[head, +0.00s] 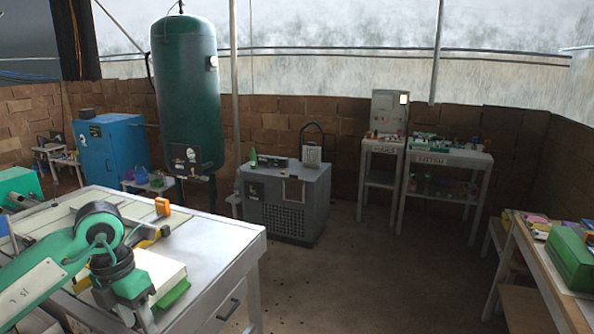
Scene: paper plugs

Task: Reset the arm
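My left arm, teal with dark joints, comes in from the lower left over the light workbench (222,242). My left gripper (140,312) hangs low beside a white, box-like thing (160,272) on the bench. Its fingertips are partly cut off by the bottom edge, so I cannot tell whether it is open or holds anything. My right arm and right gripper are not in view.
An orange object (162,207) stands on the workbench. Beyond are a green tank (187,95), blue cabinet (110,150), grey machine (285,200) and tool tables (448,158). A green box (570,258) sits on the right table. The middle floor is clear.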

